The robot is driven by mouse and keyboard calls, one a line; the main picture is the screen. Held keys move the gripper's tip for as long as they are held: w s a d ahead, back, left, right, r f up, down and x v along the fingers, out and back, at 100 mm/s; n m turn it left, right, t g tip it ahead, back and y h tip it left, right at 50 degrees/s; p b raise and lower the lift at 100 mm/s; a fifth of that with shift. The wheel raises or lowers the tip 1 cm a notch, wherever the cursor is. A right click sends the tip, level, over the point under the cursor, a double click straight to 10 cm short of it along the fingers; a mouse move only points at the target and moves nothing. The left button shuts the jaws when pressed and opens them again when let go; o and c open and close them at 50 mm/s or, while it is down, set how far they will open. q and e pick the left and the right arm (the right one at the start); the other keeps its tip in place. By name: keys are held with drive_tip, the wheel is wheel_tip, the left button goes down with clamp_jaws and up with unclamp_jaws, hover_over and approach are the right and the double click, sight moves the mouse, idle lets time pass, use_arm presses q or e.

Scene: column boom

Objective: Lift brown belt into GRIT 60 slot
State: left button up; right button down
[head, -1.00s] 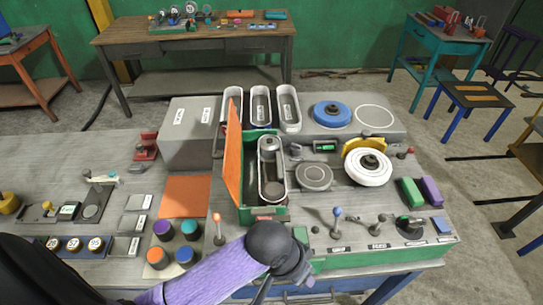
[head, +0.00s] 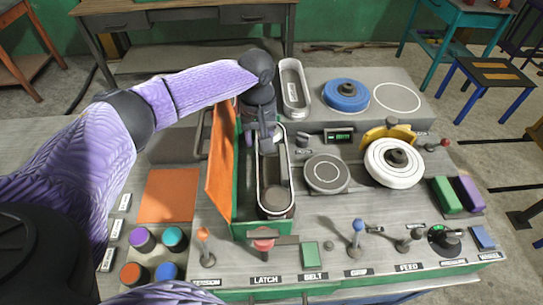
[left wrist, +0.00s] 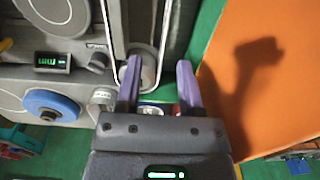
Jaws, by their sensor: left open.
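A belt loop (head: 289,175) with a pale edge runs around two rollers in the open green housing; its brown colour is hard to tell. The near roller (head: 276,202) shows, while the far one is hidden by my gripper in the head view. My left gripper (head: 265,138) reaches down at the housing's far end. In the left wrist view its open fingers (left wrist: 160,88) are spread beside the roller end (left wrist: 145,65), with nothing clearly held. One pale slot tray (head: 294,88) shows behind; my arm hides the others, and no GRIT label is readable. My right gripper is out of view.
The orange cover (head: 222,165) stands open along the housing's left side. A white wheel (head: 393,162), grey disc (head: 326,173) and blue disc (head: 346,94) lie to the right. Levers and a red latch knob (head: 263,240) line the front.

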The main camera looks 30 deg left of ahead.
use_arm(q)
drive_tip(key=f, duration=0.3)
drive_tip(key=f+b, duration=0.1)
drive_tip(key=f, duration=0.2)
drive_tip(key=a+f, duration=0.1)
drive_tip(key=f, duration=0.3)
drive_tip(key=shift+s+b, duration=0.15)
drive_tip(key=shift+b, duration=0.2)
drive_tip(key=shift+d+r, duration=0.1)
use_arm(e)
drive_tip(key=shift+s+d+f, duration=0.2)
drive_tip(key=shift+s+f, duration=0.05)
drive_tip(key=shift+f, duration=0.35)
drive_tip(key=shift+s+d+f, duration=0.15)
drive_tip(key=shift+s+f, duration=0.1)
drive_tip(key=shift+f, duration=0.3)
use_arm(q)
clamp_jaws()
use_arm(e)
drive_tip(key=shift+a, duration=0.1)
